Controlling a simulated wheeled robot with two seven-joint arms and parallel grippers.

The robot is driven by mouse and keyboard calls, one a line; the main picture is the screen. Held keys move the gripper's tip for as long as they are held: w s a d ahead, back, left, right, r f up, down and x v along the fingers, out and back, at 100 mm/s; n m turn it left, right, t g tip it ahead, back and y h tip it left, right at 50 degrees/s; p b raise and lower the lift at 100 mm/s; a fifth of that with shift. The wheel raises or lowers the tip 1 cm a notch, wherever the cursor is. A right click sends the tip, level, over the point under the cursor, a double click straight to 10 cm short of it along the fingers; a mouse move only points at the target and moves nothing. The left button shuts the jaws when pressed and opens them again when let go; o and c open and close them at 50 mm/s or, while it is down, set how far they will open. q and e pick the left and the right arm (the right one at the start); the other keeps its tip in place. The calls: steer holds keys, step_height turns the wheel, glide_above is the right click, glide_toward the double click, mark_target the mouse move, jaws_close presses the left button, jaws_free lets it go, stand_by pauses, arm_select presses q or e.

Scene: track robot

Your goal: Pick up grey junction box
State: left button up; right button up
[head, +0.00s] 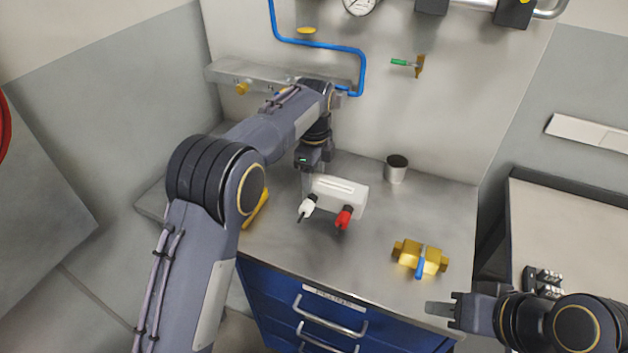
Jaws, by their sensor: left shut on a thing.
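The grey junction box (341,194) is a pale box with a white connector (308,205) and a red connector (344,217) on its front. It is over the middle of the metal worktop (290,246); I cannot tell whether it touches the surface. My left gripper (309,185) points down at the box's left end and is shut on it. The fingertips are partly hidden by the box. My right gripper (440,309) is at the worktop's front right edge, away from the box. Its fingers are seen edge-on, so their opening is unclear.
A brass valve with a blue handle (420,258) lies on the right of the worktop. A metal cup (396,168) stands behind the box. A yellow object (257,209) lies to the left, partly behind my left arm. Blue drawers (330,304) are below. The front middle of the worktop is clear.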

arm_select(q)
steer(key=s+r+b, duration=0.1)
steer(key=s+r, duration=0.2)
steer(key=shift+s+r, duration=0.1)
steer(key=shift+r, duration=0.3)
steer(key=s+r+b, duration=0.2)
steer(key=s+r, duration=0.1)
steer(key=s, duration=0.5)
steer(key=shift+s+r, duration=0.4)
steer(key=shift+d, duration=0.1)
